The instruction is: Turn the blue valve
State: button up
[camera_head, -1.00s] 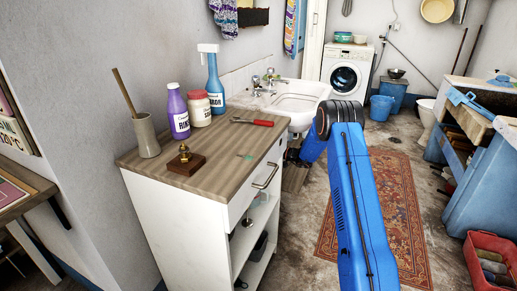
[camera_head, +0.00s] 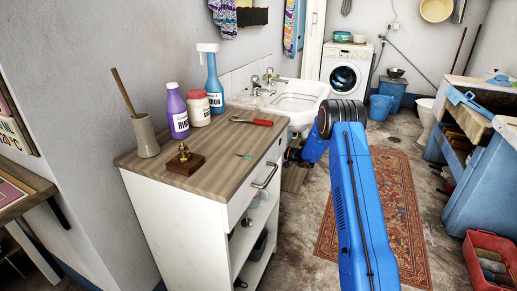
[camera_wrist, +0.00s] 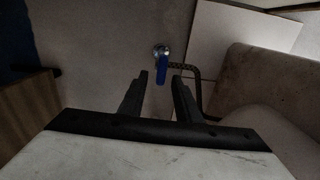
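The blue valve (camera_wrist: 162,72) shows in the wrist view, near the top middle. Its blue lever hangs down in the picture from a shiny metal body (camera_wrist: 160,51) on a pale wall. My gripper (camera_wrist: 160,77) is open and empty, with one dark finger on each side of the lever's lower end in the picture. I cannot tell whether the fingers reach as far as the lever or touch it. In the head view the valve is hidden, and my gripper is not clearly seen beyond the cabinet.
A dark braided hose (camera_wrist: 187,67) runs from the valve to the right, then down. A pale rounded surface (camera_wrist: 255,85) fills the right of the wrist view. In the head view, the cabinet (camera_head: 180,235) stands left of my arm, near the sink (camera_head: 300,98). A rug (camera_head: 400,200) lies right.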

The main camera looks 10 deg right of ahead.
jog(key=v, duration=1.6)
jog(key=shift+s+d, duration=0.1)
jog(key=shift+d, duration=0.05)
jog(key=shift+s, duration=0.1)
